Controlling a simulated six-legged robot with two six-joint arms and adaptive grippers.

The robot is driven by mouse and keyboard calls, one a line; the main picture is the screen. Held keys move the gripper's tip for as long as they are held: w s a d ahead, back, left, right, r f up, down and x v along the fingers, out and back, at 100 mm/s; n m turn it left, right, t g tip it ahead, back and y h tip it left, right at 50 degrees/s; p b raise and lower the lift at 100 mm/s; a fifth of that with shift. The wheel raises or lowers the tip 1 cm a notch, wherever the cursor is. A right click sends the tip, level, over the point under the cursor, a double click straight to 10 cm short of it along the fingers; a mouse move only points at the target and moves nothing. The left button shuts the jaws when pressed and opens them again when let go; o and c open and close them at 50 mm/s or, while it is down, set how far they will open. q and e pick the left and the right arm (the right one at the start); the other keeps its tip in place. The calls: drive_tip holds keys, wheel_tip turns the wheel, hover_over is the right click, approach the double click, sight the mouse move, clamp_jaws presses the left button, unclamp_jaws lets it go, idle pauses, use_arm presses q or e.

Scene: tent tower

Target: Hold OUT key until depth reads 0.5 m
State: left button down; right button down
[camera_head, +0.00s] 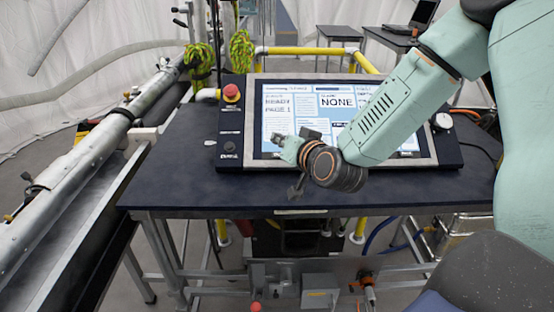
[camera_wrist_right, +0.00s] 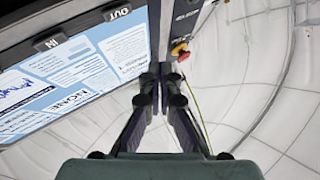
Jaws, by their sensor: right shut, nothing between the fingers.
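The control panel's screen (camera_head: 290,105) shows "READY", "PAGE 1" and "NONE"; I cannot read a depth value. In the right wrist view, the dark OUT key (camera_wrist_right: 117,13) is on the panel frame at the top, with the IN key (camera_wrist_right: 50,42) to its lower left. Neither key can be made out in the head view. My right gripper (camera_head: 290,149) is in front of the screen's lower left part. In the wrist view its fingers (camera_wrist_right: 160,77) are together and empty, apart in the picture from the OUT key. My left gripper is not in view.
A red stop button (camera_head: 231,92) is at the panel's upper left; it also shows in the wrist view (camera_wrist_right: 179,50). The panel stands on a dark table (camera_head: 180,180) with free room at left. A long metal tube (camera_head: 85,155) lies at left. A yellow railing (camera_head: 300,50) is behind.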

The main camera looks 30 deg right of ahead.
drive_tip(key=f+b, duration=0.1)
drive_tip(key=w+d+f+b, duration=0.1)
drive_tip(key=f, duration=0.1)
drive_tip(key=w+d+f+b, duration=0.1)
drive_tip(key=b, duration=0.1)
drive_tip(key=shift+w+d+f, duration=0.15)
drive_tip(key=shift+w+f, duration=0.05)
drive_tip(key=shift+f, duration=0.2)
drive_tip(key=shift+w+f+b, duration=0.35)
drive_tip(key=shift+b, duration=0.2)
drive_tip(key=shift+w+d+f, duration=0.1)
drive_tip(key=shift+d+f, duration=0.05)
drive_tip(key=shift+d, duration=0.05)
drive_tip(key=shift+a, duration=0.1)
drive_tip(key=shift+a, duration=0.15)
drive_tip(key=shift+d, duration=0.2)
drive_tip(key=shift+a, duration=0.15)
